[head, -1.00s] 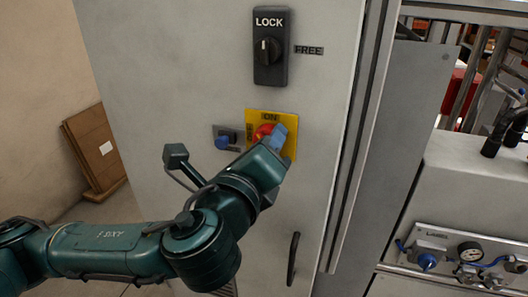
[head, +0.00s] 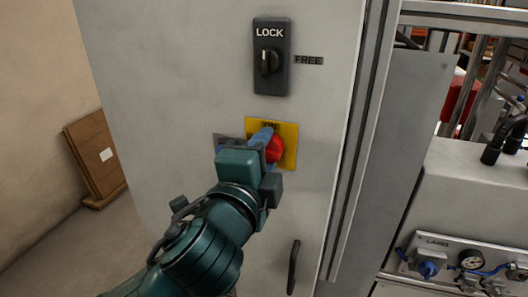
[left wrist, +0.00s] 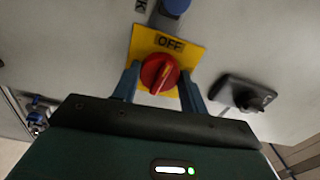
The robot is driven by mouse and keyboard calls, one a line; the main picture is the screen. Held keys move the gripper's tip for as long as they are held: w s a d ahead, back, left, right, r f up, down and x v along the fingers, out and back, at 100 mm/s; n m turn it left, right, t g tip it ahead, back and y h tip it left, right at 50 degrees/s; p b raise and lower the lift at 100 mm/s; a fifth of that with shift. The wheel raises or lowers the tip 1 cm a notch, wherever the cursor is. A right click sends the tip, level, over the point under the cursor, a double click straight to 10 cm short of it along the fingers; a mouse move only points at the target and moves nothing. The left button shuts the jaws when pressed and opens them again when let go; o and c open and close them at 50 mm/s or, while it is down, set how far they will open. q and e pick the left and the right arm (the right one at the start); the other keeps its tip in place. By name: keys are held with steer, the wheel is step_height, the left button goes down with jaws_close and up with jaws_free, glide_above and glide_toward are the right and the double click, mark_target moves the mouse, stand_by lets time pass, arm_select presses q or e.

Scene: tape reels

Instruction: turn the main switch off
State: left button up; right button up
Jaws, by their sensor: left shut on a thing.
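The main switch is a red rotary knob (head: 275,150) on a yellow plate (head: 287,130) on the grey cabinet door. The knob also shows in the left wrist view (left wrist: 159,73), with the OFF label (left wrist: 170,43) above it. The pale line on the knob runs roughly toward OFF, with a slight tilt. My left gripper (head: 264,142) is shut on the knob, one blue finger on each side in the left wrist view. The gripper covers part of the plate in the head view. My right gripper is out of view.
A black LOCK/FREE switch (head: 269,62) is above the plate. A small blue knob (left wrist: 175,6) is beside it, mostly hidden by my gripper in the head view. A black door handle (head: 294,268) is below. A gauge panel (head: 445,258) stands at the right.

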arm_select(q)
steer(key=shift+n, duration=0.6)
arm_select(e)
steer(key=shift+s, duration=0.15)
arm_select(q)
steer(key=o, duration=1)
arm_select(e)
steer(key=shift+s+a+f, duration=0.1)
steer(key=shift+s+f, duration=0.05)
